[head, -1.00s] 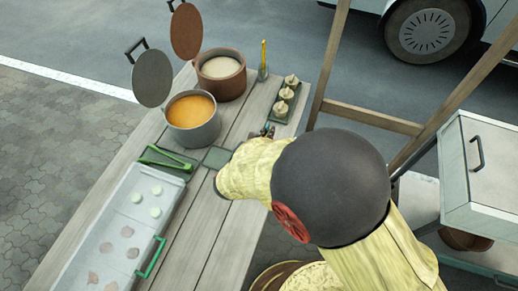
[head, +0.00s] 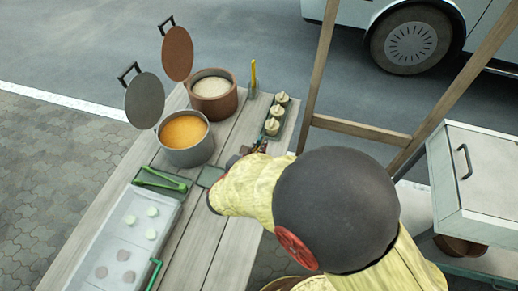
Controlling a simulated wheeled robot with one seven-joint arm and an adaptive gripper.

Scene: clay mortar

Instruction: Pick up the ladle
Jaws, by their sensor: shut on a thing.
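No other ladle shows clearly. A grey pot of orange soup (head: 186,131) stands to the left of the gripper, apart from it. A brown pot of pale contents (head: 214,84) stands behind.
A small green square dish (head: 210,177) lies empty beside my wrist. A griddle (head: 112,240) with round pieces fills the near left. A yellow-handled utensil (head: 253,76) stands in a cup. A wooden post (head: 318,75) rises at right.

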